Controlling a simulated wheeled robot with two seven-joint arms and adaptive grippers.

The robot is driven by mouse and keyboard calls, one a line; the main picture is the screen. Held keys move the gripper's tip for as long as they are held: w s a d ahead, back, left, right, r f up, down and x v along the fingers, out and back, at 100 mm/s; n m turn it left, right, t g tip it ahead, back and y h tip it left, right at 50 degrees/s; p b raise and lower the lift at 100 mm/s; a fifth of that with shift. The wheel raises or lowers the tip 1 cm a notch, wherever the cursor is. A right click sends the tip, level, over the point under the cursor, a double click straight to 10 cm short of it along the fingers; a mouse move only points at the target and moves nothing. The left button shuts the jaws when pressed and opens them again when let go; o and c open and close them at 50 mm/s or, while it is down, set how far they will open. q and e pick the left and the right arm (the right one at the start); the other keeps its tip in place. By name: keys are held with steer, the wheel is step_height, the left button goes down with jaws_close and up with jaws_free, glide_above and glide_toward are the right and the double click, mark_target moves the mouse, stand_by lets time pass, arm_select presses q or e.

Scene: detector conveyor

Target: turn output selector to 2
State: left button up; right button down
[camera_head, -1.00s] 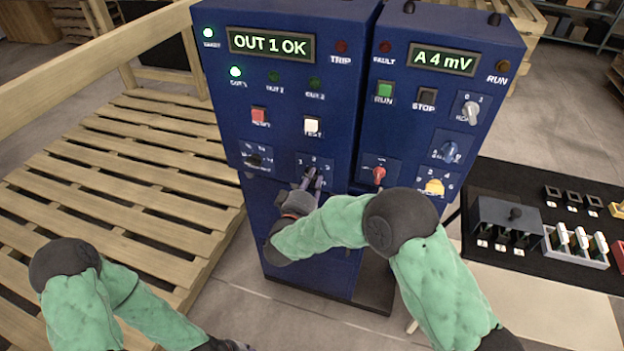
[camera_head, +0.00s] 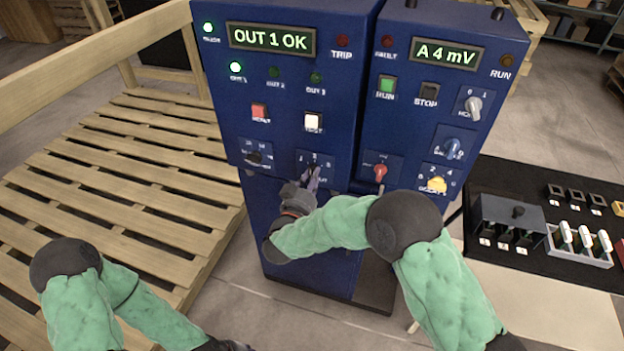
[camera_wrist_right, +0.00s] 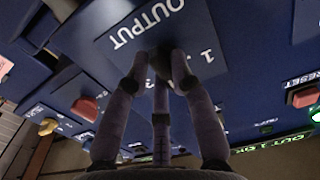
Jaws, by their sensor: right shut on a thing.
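The output selector is a dark knob (camera_wrist_right: 160,62) on a plate (camera_head: 329,162) marked OUTPUT, low on the left blue cabinet. My right gripper (camera_head: 312,178) is at this knob, and in the right wrist view its fingers (camera_wrist_right: 162,72) close around it. The fingers hide much of the knob, so I cannot tell where it points. The display (camera_head: 271,40) reads OUT 1 OK, and the lamp for output 1 (camera_head: 237,67) is lit green. My left gripper (camera_head: 228,344) shows only partly at the bottom edge, away from the cabinet.
A red knob (camera_head: 380,171), a yellow knob (camera_head: 437,185) and a blue knob (camera_head: 452,147) sit on the right cabinet. Another dark selector (camera_head: 256,158) is left of the output plate. A wooden pallet (camera_head: 120,190) lies at left; a dark bench (camera_head: 540,205) stands at right.

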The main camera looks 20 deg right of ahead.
steer(key=shift+f, duration=0.1)
stand_by(0.4)
steer(key=c, duration=1.1)
jaws_free()
steer(key=shift+o, duration=0.2)
steer(key=v, duration=1.2)
